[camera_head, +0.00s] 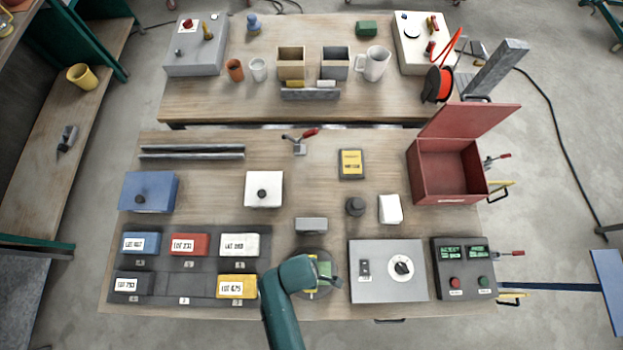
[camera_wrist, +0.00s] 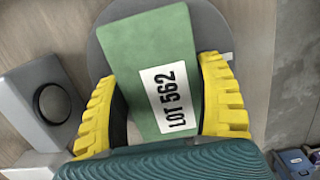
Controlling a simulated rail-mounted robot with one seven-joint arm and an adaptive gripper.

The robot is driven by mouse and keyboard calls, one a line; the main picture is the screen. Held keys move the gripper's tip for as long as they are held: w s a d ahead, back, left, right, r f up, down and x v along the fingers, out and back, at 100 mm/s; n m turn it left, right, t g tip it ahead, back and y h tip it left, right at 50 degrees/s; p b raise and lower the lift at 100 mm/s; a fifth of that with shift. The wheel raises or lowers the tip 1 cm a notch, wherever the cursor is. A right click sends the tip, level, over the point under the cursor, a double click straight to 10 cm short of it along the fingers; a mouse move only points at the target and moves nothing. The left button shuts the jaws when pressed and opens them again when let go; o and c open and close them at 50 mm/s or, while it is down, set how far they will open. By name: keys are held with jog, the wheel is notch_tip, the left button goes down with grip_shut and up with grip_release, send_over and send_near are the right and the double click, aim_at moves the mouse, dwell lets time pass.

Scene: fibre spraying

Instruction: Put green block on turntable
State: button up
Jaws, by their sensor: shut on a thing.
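My gripper (camera_wrist: 164,105) is shut on the green block (camera_wrist: 148,60), with a yellow finger on each side of it. The block has a white label reading LOT 562. Behind the block in the wrist view is the round grey turntable (camera_wrist: 215,32). In the head view the turntable (camera_head: 313,255) is partly covered by my gripper (camera_head: 322,275), and a little of the green block (camera_head: 325,268) shows there. The block is over the disc; I cannot tell whether it touches it.
A grey box-shaped device (camera_head: 311,225) stands just behind the turntable. A dark tray (camera_head: 183,300) with several labelled blocks lies to the left, with its front middle slot bare. A grey dial panel (camera_head: 388,285) is close on the right. A red open box (camera_head: 446,175) stands further right.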

jog(key=o, duration=1.3)
jog(key=shift+c, duration=0.2)
notch_tip(320, 180, up, 12)
jog(key=a, duration=0.1)
jog(key=w+r+m+t+y, duration=0.1)
jog(key=w+r+m+t, duration=0.45)
jog(key=w+r, duration=0.75)
jog(key=w+r+m+t+y, duration=0.2)
jog(key=w+r+m+t, duration=0.6)
jog(key=r, duration=0.9)
jog(key=s+d+r+m+t+h, duration=0.1)
jog(key=d+r+m+t, duration=0.1)
jog(key=r, duration=1.1)
jog(key=s+d+r+m+t+h, duration=0.1)
jog(key=d+r+t, duration=0.4)
jog(key=r, duration=0.9)
jog(key=shift+s+d+r+m+t+p, duration=0.25)
jog(key=shift+s+m+t+p, duration=0.3)
jog(key=shift+m+t, duration=0.35)
